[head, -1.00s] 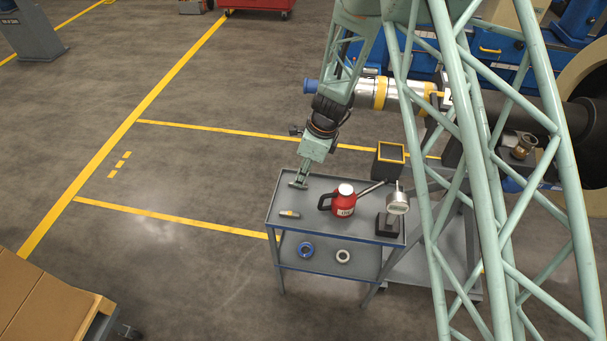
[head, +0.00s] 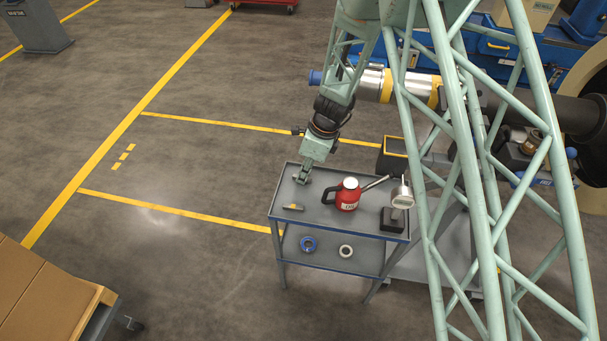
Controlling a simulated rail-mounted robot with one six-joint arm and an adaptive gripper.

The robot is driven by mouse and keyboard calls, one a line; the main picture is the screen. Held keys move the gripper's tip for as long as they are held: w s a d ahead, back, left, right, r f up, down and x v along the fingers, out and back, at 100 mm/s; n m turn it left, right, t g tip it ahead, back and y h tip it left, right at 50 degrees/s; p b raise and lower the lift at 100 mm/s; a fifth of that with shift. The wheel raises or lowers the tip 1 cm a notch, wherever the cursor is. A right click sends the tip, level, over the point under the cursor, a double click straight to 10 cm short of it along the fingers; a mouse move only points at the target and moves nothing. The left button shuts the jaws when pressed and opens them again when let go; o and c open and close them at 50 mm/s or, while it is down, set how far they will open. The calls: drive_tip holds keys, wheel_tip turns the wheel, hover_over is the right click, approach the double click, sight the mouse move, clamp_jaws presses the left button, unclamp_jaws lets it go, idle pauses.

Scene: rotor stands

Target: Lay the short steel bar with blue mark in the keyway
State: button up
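A small short bar (head: 293,207) lies on the top of the grey trolley (head: 345,225), near its left front edge. It is steel grey with a yellowish tint at one end; I cannot make out a blue mark. My gripper (head: 302,180) points down over the trolley's left back part, just behind the bar and apart from it in the picture. Its fingers are too small to tell whether they are open or hold anything. A bright steel shaft (head: 372,84) with yellow bands and a blue end lies behind the trolley. No keyway can be made out on it.
A red can (head: 348,197) with a long spout and a dial gauge on a dark base (head: 393,218) stand on the trolley. A blue ring (head: 308,244) and a pale ring (head: 346,251) lie on the lower shelf. A dark yellow-rimmed box (head: 395,148) stands behind.

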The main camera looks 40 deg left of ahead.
drive_tip(key=shift+c, duration=1.3)
drive_tip(key=shift+r, duration=0.2)
drive_tip(key=shift+s+a+p+v, duration=0.1)
drive_tip(key=shift+a+p+v, duration=0.1)
drive_tip(key=shift+p+v, duration=0.7)
drive_tip(key=shift+s+a+p+v, duration=0.1)
drive_tip(key=shift+a+p+v, duration=0.1)
drive_tip(key=shift+p+v, duration=0.7)
drive_tip(key=shift+s+a+p+v, duration=0.1)
drive_tip(key=shift+a+p+v, duration=0.1)
drive_tip(key=shift+p+v, duration=0.7)
drive_tip(key=shift+w+r, duration=0.1)
drive_tip(key=shift+r, duration=0.15)
